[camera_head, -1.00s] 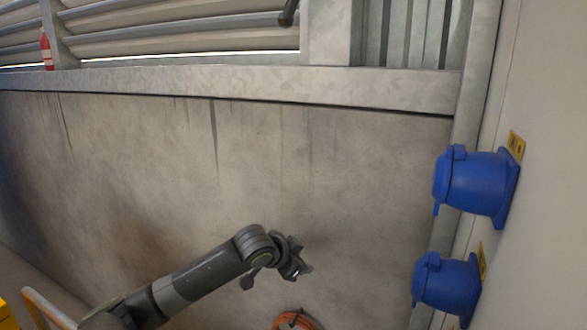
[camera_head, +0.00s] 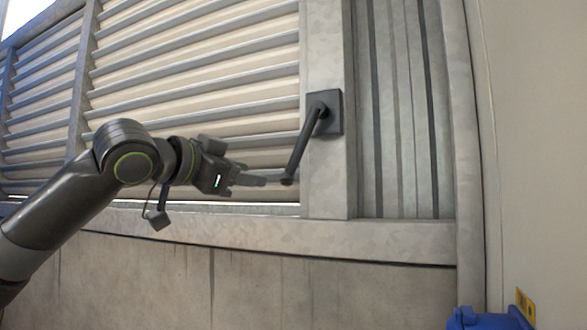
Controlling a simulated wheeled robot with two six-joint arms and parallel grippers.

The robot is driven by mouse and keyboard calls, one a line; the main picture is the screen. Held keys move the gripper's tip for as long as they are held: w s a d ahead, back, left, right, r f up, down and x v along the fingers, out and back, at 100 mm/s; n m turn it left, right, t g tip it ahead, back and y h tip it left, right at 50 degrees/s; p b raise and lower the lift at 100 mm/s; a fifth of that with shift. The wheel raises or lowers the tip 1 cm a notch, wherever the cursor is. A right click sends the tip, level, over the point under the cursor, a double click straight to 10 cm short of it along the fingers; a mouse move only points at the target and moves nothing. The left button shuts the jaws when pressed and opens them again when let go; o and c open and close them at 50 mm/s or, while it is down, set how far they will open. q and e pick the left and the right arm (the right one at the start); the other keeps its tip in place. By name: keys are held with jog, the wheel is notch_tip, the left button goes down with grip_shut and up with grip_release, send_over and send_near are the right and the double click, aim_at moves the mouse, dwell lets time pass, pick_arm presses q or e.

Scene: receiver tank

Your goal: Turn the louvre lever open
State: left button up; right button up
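The louvre lever (camera_head: 305,143) is a dark grey handle on a square dark plate fixed to the metal post right of the slats. It slants down and to the left from its pivot, and its free end is at the lower left. My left gripper (camera_head: 276,181) comes in from the left, with its fingers pointing right at the lever's free end. The fingertips overlap that end in the picture. I cannot tell whether they touch it or are closed around it. My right gripper is not in view.
Louvre slats (camera_head: 200,75) fill the wall behind my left arm. A metal ledge (camera_head: 390,240) runs below them, over a stained concrete wall (camera_head: 240,285). A corrugated panel (camera_head: 405,120) is right of the post. A blue socket (camera_head: 490,318) shows at the bottom right.

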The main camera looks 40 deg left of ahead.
pick_arm(q)
jog(key=s+r, duration=0.3)
jog(key=p, duration=0.5)
send_near(290, 162)
jog(key=w, duration=0.1)
jog(key=shift+t, duration=0.4)
jog(key=w+p, duration=0.2)
jog(key=p, duration=0.1)
jog(key=w+p, duration=0.2)
jog(key=w, duration=0.1)
jog(key=w+p, duration=0.2)
jog(key=p, duration=0.1)
jog(key=shift+w+a+f+p, duration=0.1)
jog(key=shift+w+a+p, duration=0.05)
jog(key=shift+a+p, duration=0.15)
jog(key=shift+w+a+f+p, duration=0.1)
jog(key=shift+w+f+p, duration=0.05)
jog(key=shift+w+p, duration=0.5)
jog(key=shift+w+f+p, duration=0.1)
jog(key=shift+w+p, duration=0.45)
jog(key=shift+w, duration=0.2)
grip_shut()
